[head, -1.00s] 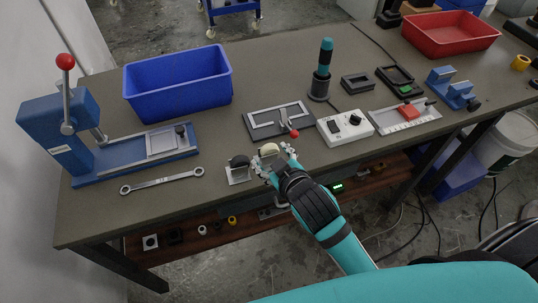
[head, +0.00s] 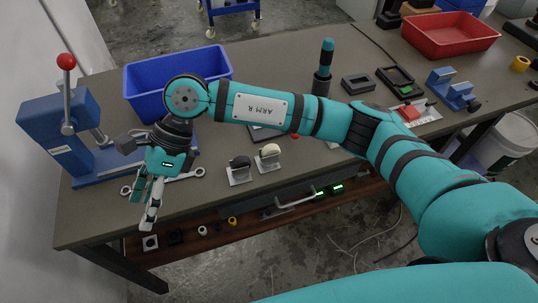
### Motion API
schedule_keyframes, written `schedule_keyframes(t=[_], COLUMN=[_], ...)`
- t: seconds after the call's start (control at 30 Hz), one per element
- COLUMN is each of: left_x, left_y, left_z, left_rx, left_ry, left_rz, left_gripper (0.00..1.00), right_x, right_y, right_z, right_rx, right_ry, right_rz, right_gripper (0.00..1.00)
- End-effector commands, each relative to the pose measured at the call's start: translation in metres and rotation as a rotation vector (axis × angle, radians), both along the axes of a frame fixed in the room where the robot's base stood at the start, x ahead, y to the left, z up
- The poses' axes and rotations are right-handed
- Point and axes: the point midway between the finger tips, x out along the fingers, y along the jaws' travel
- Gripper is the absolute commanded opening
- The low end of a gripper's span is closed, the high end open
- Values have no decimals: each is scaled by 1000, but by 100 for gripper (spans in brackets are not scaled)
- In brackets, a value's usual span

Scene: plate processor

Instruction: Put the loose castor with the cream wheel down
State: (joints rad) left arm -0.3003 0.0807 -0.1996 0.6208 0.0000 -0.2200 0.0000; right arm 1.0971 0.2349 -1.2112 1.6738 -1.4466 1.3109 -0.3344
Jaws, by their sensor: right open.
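The castor with the cream wheel (head: 268,157) stands on the table near its front edge, wheel up on a pale metal plate. Nothing touches it now. A second castor with a dark wheel (head: 239,170) stands just left of it. My right gripper (head: 147,212) is open and empty, well to the left, over the table's front edge with its fingers pointing down. My right arm crosses above the table and hides part of its middle. My left gripper is not in view.
A blue press (head: 60,125) stands at the left, with a spanner (head: 185,177) partly behind my gripper. A blue bin (head: 145,72) is behind my wrist. A red tray (head: 450,35) is at the back right. The front strip right of the castors is narrow but clear.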

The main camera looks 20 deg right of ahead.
Motion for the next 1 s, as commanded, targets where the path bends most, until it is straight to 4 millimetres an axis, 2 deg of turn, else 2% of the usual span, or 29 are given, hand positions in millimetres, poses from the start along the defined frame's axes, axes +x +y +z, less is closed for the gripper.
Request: schedule_keyframes(t=[0.03,0.13,0.2,0.3,0.33,0.43,0.53,0.8,1.0], left_x=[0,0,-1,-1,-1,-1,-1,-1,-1], left_y=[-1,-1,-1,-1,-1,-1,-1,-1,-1], left_z=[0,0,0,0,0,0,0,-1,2], left_rx=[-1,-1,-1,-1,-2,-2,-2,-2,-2], left_ry=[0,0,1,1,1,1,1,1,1], left_rz=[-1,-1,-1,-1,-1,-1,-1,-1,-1], left_gripper=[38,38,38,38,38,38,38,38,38], right_x=[27,73,100,124,129,137,138,137,138], right_y=[-31,-98,-140,-184,-193,-212,-220,-241,-255], right_z=[-12,-19,-10,10,15,25,18,-36,-68], right_rx=[-174,-500,-692,-895,-938,-1025,-1046,-1041,-1042], right_ry=[-111,-268,-342,-400,-411,-427,-428,-422,-425], right_rz=[33,73,77,65,60,51,49,50,49], right_gripper=[63,63,63,63,63,63,63,63,63])
